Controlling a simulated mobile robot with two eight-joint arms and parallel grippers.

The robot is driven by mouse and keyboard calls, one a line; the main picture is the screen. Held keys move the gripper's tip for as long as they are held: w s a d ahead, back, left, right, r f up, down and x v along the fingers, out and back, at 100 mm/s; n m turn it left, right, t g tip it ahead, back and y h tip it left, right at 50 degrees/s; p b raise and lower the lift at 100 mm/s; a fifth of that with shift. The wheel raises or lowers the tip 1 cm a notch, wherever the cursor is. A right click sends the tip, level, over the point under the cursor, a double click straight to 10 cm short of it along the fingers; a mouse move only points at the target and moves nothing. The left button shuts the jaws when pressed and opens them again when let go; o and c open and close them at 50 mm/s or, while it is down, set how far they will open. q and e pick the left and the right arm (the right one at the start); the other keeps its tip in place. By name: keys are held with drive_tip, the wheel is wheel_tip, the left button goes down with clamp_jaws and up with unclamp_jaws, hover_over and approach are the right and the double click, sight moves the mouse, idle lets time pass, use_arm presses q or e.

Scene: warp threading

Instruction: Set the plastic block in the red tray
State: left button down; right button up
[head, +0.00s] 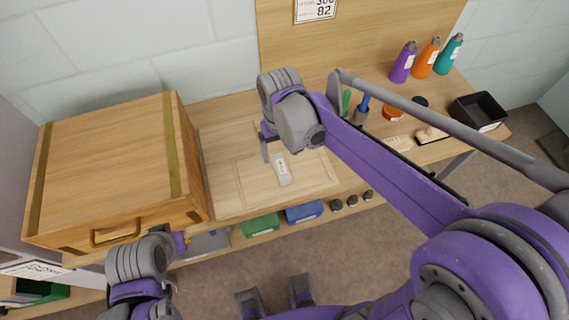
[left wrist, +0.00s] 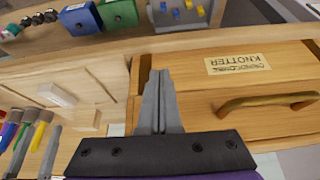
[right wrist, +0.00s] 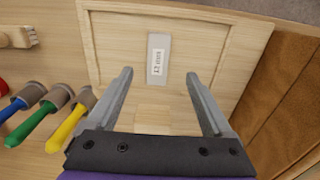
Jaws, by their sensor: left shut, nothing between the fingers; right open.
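The plastic block is probably the pale grey bar (head: 283,172) with a white label, lying flat in a shallow framed panel on the wooden bench. In the right wrist view the bar (right wrist: 158,72) reads "12 mm" and lies just beyond and between the fingertips. My right gripper (right wrist: 159,76) is open and empty over the panel; in the head view its wrist partly hides it. My left gripper (left wrist: 159,78) is shut and empty, in front of the wooden chest's labelled drawer. The left wrist view also shows the bar (left wrist: 57,95). I cannot make out a red tray.
The wooden chest (head: 95,165) fills the bench's left. Green (head: 261,225) and blue (head: 304,212) bins sit on a lower shelf. Handled tools, a red round item (head: 392,113), bottles (head: 403,62) and a black bin (head: 478,110) stand right.

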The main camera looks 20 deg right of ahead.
sight(282, 168)
wheel_tip(282, 168, down, 3)
drive_tip(key=shift+a+r, duration=0.1)
drive_tip(key=shift+w+d+f, duration=0.15)
drive_tip(key=shift+w+f, duration=0.05)
drive_tip(key=shift+f, duration=1.3)
drive_tip(key=shift+w+d+f, duration=0.1)
drive_tip(key=shift+w+f, duration=0.05)
drive_tip(key=shift+f, duration=1.35)
clamp_jaws()
